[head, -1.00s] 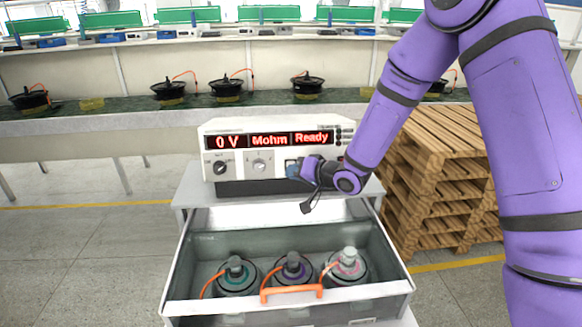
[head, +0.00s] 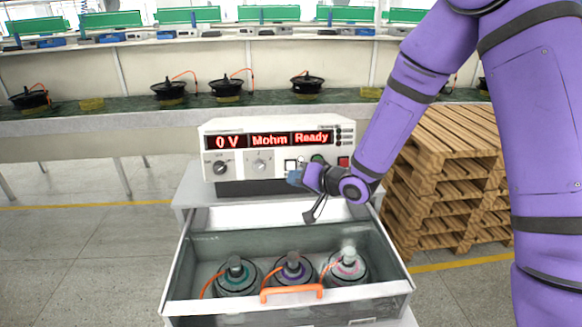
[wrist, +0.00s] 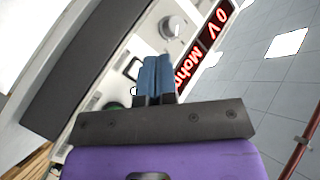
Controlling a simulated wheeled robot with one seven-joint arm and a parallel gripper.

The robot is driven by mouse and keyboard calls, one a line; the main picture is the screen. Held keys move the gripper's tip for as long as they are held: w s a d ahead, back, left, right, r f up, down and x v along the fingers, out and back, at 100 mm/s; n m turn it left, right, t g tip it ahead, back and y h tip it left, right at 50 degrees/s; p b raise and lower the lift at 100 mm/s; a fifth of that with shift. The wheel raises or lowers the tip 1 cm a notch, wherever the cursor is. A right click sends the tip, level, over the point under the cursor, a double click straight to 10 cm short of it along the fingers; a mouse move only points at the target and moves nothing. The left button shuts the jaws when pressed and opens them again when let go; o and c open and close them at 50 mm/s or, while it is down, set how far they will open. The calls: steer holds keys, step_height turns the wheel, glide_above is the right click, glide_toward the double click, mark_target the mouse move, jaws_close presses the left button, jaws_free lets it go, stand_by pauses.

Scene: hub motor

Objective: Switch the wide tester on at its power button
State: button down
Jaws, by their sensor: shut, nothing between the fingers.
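The wide tester (head: 213,137) is a white box on a stand beyond the open drawer. Its red display (head: 268,140) is lit and reads "0 V", "Mohm" and "Ready". I cannot read which is the power button. My gripper (head: 294,178) is shut and empty, its blue fingertips just below and in front of the pale button. In the wrist view the fingers (wrist: 155,66) are together before the panel; contact cannot be told.
Stacked wooden pallets (head: 440,150) stand at the right, close to my arm. A long bench with several black motors runs behind.

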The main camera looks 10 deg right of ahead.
steer(key=s+r, duration=0.1)
steer(key=s, duration=0.5)
steer(key=shift+s+r, duration=0.35)
